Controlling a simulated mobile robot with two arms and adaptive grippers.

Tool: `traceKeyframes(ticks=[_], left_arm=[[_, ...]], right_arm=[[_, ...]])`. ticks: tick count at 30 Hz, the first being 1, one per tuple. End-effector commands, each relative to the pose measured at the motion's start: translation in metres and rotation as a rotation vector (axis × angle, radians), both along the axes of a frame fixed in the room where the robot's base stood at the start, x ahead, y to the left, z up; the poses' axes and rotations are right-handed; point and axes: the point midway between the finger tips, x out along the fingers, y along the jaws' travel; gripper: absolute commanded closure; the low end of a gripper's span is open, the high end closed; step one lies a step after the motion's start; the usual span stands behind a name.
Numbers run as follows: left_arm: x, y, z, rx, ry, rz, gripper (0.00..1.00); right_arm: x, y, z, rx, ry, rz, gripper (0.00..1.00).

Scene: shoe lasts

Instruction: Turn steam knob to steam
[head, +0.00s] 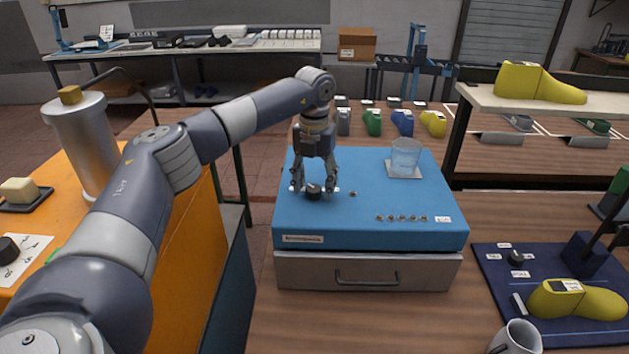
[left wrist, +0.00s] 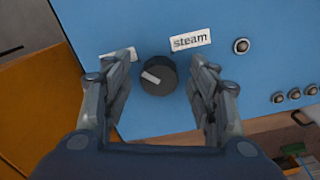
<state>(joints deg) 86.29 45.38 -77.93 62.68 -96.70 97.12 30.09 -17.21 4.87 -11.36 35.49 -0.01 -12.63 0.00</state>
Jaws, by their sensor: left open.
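The steam knob (head: 314,194) is a black round dial on the top of the blue box (head: 350,226). In the left wrist view the knob (left wrist: 158,75) has a pale pointer mark toward its upper left. A white label reading "steam" (left wrist: 190,39) lies at its upper right. Another white label (left wrist: 120,55) at its upper left is partly hidden by a finger. My left gripper (head: 315,190) points down over the knob, with its open fingers on either side and gaps visible in the wrist view (left wrist: 160,90). My right gripper is not in view.
A drawer (head: 368,271) is below. A yellow shoe last (head: 577,300) lies on the blue mat at right.

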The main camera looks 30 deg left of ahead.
Motion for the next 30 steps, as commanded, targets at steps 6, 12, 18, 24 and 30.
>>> traceKeyframes(ticks=[6,12,18,24,30], left_arm=[[-0.0003,0.0002,-0.0042,0.0,0.001,0.0,0.47],[-0.0002,0.0001,-0.0039,0.0,0.001,0.0,0.67],[-0.0002,0.0001,-0.0038,0.0,0.0,0.0,0.91],[-0.0001,0.0001,-0.0035,0.0,0.001,-0.012,0.91],[0.0002,-0.0001,-0.0028,0.0,0.0,-0.082,0.91]], right_arm=[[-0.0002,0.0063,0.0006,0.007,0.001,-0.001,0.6],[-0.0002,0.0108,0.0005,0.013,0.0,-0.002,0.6],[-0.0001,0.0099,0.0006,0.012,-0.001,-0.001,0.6],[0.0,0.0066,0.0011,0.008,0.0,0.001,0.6],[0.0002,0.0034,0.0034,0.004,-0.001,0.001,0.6]])
